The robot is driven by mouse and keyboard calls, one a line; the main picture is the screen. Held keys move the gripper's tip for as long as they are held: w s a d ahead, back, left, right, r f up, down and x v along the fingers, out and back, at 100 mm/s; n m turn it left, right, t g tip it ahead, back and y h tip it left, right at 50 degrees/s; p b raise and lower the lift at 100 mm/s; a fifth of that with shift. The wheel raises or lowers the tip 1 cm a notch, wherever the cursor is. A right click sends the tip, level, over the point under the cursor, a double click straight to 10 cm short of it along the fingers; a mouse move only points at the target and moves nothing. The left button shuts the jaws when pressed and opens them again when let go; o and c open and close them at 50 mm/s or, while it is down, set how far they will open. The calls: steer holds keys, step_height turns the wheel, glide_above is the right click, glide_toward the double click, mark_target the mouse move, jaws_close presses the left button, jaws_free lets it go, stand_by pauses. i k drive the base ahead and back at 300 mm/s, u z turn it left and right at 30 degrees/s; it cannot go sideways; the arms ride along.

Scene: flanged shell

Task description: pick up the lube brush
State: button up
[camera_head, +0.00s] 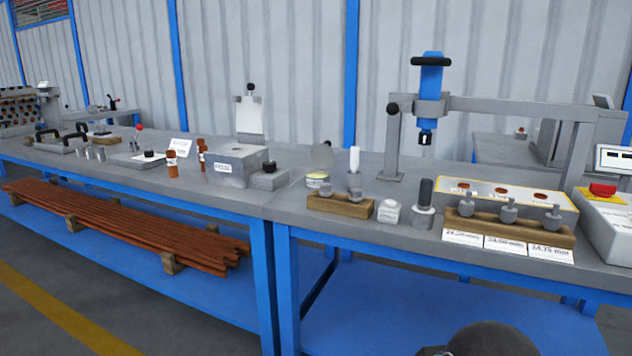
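No object is clearly recognisable as the lube brush at this size. A black upright handle (426,191) stands in a grey metal cup (423,217) near the front edge. A white-topped upright piece (355,160) stands behind a wooden block. My gripper's fingers are not in view; a dark rounded part of my arm shows at the bottom edge.
The grey bench (290,205) has blue legs. A wooden block (340,206), a small white jar (389,212) and a wooden rack (507,226) line its front. A blue press (431,80) on a grey frame stands behind. Rusty bars (120,225) lie under the left bench.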

mark_target(354, 151)
steer(key=k, duration=0.65)
steer(key=u, duration=0.6)
steer(key=i, duration=1.2)
steer(key=z, duration=0.45)
